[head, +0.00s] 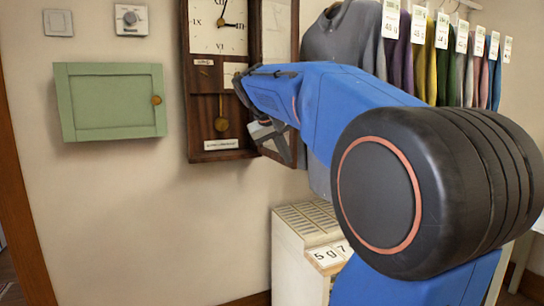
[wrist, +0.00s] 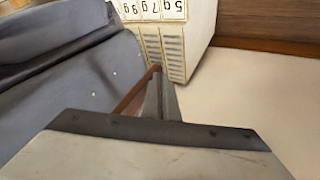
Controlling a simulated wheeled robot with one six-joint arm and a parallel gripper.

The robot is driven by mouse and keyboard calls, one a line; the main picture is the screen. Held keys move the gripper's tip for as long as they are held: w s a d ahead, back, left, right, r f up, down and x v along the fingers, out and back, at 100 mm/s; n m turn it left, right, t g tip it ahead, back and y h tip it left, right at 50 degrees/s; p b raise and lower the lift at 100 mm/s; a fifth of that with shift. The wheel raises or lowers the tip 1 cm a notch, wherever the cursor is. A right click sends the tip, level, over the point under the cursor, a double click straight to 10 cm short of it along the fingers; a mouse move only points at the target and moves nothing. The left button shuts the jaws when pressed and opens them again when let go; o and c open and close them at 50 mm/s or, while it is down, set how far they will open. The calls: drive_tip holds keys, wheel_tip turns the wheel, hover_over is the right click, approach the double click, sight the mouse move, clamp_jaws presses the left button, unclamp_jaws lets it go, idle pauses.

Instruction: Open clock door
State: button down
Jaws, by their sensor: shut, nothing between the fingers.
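The wooden wall clock (head: 220,100) hangs on the wall in the head view, its dial and pendulum uncovered. Its dark-framed door (head: 255,30) stands open, swung out at the clock's right side. My arm covers the middle of the door. My gripper (head: 283,143) is beside the lower part of the door, partly hidden by my arm. In the wrist view my gripper (wrist: 160,95) is shut and empty. A brown strip, likely the door's edge (wrist: 133,97), runs close along its left side; I cannot tell whether they touch.
A green wall cabinet (head: 110,102) hangs left of the clock. Clothes with tags (head: 440,60) hang at the right, a grey garment (head: 345,35) close to the door. A pale heater-like box (head: 300,250) with number cards stands below.

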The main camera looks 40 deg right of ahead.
drive_tip(key=shift+s+d, duration=0.25)
drive_tip(key=shift+d, duration=0.45)
drive_tip(key=shift+s+d, duration=0.2)
drive_tip(key=shift+d, duration=0.45)
drive_tip(key=shift+a, duration=0.15)
